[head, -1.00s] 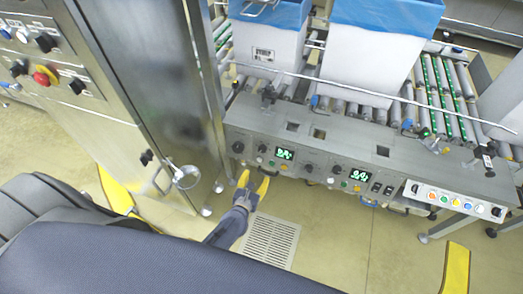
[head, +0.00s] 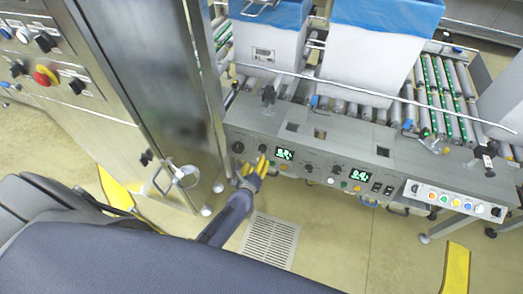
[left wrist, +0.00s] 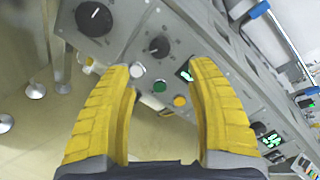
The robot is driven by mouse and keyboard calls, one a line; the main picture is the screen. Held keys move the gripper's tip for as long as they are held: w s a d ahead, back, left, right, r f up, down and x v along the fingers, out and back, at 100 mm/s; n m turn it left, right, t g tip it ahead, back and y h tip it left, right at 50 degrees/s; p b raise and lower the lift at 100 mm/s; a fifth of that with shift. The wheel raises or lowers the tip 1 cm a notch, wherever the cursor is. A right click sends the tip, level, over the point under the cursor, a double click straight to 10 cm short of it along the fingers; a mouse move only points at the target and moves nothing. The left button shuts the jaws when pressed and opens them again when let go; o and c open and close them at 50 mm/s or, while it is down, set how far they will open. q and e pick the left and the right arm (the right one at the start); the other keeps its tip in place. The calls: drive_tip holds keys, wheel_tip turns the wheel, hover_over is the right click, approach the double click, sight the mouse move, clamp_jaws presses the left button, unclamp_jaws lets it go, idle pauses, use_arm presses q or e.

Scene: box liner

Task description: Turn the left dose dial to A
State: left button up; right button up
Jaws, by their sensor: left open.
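The control panel on the conveyor's front has a large black knob (head: 238,147) at its left end and a smaller black dial (head: 262,148) to the right of it, left of a lit green display (head: 284,154). My left gripper (head: 252,166) is open in front of the panel, just below these two. In the left wrist view the smaller dial (left wrist: 159,46) lies ahead, between the yellow fingers (left wrist: 162,70) in the picture; the larger knob (left wrist: 94,18) is up and left. The fingers hold nothing. Dial letters are too small to read. My right gripper is not seen.
Green (left wrist: 159,86), white and yellow buttons sit below the smaller dial. A second knob (head: 308,168) and display (head: 358,175) are farther right. A steel cabinet (head: 150,90) stands close on the left. Floor below the panel is open around a grate (head: 268,243).

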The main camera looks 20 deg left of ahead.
sight(262, 150)
use_arm(q)
drive_tip(key=x, duration=1)
drive_tip(key=shift+w+a+f, duration=0.1)
drive_tip(key=shift+w, duration=0.25)
clamp_jaws()
